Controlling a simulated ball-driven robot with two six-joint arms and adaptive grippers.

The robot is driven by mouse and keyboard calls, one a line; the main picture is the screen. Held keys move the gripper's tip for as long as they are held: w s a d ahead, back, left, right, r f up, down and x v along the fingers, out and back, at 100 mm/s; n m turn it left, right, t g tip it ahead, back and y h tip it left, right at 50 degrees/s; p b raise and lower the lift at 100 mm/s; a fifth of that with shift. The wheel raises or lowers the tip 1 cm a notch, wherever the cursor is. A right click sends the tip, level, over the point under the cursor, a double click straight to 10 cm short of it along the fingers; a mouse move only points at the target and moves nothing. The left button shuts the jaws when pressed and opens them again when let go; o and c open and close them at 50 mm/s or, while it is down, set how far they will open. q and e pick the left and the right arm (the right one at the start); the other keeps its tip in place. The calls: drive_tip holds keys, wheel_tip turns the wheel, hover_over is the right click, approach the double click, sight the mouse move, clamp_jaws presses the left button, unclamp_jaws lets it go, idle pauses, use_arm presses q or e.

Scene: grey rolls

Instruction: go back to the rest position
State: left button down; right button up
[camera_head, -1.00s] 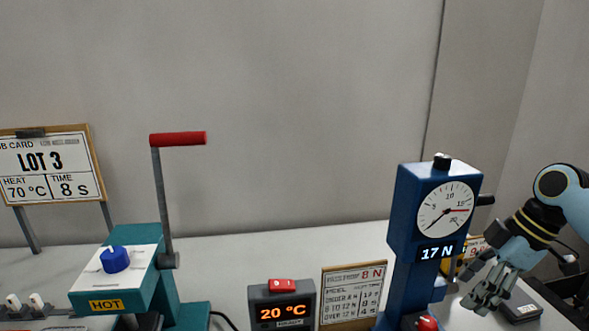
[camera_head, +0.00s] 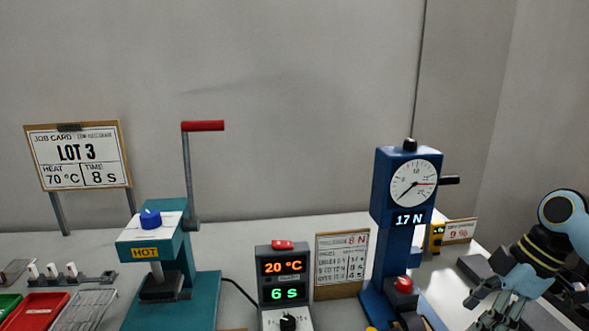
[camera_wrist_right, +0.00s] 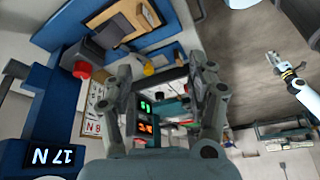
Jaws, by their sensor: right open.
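My right gripper (camera_head: 488,308) is at the lower right of the head view, at the end of its light blue arm. It is in front of and to the right of the blue press with the 17 N readout (camera_head: 408,220). In the right wrist view my right gripper (camera_wrist_right: 160,98) has its fingers spread apart, and I see nothing held between them. A pale arm with a small dark-jointed gripper (camera_wrist_right: 280,66) shows at the right of that view. It looks like my left arm, but its jaws are too small to read. The left gripper is outside the head view.
A teal heat press (camera_head: 175,262) with a raised red-handled lever stands at left. A control box (camera_head: 285,268) reads 20 °C and 6 s. A LOT 3 card (camera_head: 78,157), a white card (camera_head: 341,262), a red tray (camera_head: 40,310) and a wire rack (camera_head: 85,309) stand around.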

drive_tip(key=s+a+f+m+g+b, duration=0.1)
drive_tip(key=s+f+m+b, duration=0.15)
drive_tip(key=s+f, duration=0.65)
drive_tip(key=s+a+f+m+g+b, duration=0.1)
drive_tip(key=s+f+b, duration=0.3)
drive_tip(key=f, duration=0.9)
drive_tip(key=s+a+f+m+g+b, duration=0.1)
drive_tip(key=s+f+b, duration=0.2)
drive_tip(key=s+f, duration=0.6)
drive_tip(key=s+f+m+t+h+b, duration=0.2)
drive_tip(key=s+f+m+h+b, duration=0.3)
drive_tip(key=s+f, duration=1.6)
drive_tip(key=shift+s+a+f+m+t+b, duration=0.35)
drive_tip(key=shift+f+m+b, duration=0.25)
drive_tip(key=shift+f+m, duration=1.1)
